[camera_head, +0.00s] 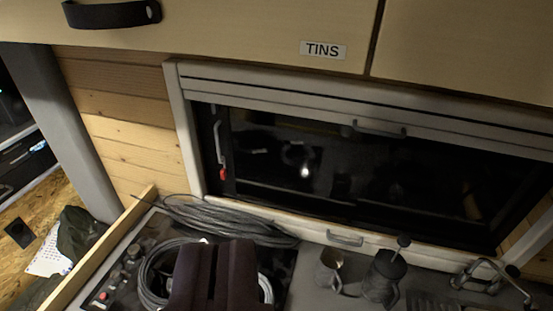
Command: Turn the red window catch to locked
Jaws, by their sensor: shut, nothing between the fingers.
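The window catch is at the left end of the dark window (390,190). It shows as a thin grey lever (217,140), close to upright, with a small red end (222,174) at its bottom. No locked or unlocked mark is readable. My gripper (215,250) is at the bottom of the view, seen as two dark maroon fingers side by side. It is shut and empty. In the picture it lies below the catch, well apart from it, over the worktop.
A grey cable coil (225,220) lies below the window, behind my gripper. A metal jug (331,270) and a dark pot (384,277) stand to the right. Space directly before the catch looks clear.

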